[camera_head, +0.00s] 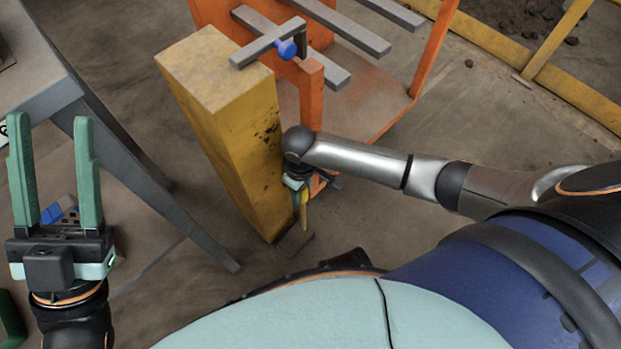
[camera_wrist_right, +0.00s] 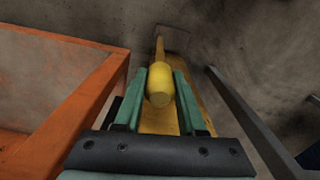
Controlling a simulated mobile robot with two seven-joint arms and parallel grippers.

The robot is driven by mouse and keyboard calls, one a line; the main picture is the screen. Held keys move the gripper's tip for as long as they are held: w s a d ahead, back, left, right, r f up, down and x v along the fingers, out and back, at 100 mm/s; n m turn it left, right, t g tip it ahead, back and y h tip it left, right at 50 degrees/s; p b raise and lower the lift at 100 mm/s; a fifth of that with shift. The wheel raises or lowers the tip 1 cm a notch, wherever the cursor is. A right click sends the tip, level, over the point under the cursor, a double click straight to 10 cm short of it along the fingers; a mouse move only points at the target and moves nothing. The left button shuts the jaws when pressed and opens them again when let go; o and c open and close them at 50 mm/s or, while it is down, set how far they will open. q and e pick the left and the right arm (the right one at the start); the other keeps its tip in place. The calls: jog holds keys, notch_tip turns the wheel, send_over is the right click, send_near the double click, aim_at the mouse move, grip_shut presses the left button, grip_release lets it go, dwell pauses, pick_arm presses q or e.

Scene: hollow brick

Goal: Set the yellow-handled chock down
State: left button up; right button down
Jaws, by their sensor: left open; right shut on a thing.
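The yellow handle (camera_wrist_right: 160,84) of the chock sits between the two green fingers of my right gripper (camera_wrist_right: 159,76) in the right wrist view. A dull grey shape (camera_wrist_right: 173,39), seemingly the chock's body, shows at the handle's far end against the floor; I cannot tell whether it touches the floor. In the head view my right gripper (camera_head: 298,183) points down beside the yellow post, with the handle (camera_head: 304,212) below it. My left gripper (camera_head: 51,130) is open and empty at the left, its fingers pointing up.
The yellow post (camera_head: 226,130) stands immediately left of my right gripper. An orange rack (camera_head: 312,95) with grey bars is behind it; a blue knob (camera_head: 286,48) sits on a bar at the post's top. A grey table (camera_head: 40,75) is at the left. Bare floor (camera_head: 200,275) lies in front.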

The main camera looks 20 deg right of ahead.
jog(key=shift+w+a+f, duration=0.1)
jog(key=shift+a, duration=0.1)
jog(key=f, duration=0.1)
jog(key=f+b, duration=0.2)
jog(key=shift+a+f, duration=0.25)
jog(key=shift+f, duration=0.1)
jog(key=shift+r, duration=0.1)
jog(key=c, duration=0.9)
grip_release()
jog(key=shift+d+f, duration=0.1)
jog(key=shift+f, duration=0.15)
jog(key=o, duration=0.4)
jog(key=shift+r, duration=0.1)
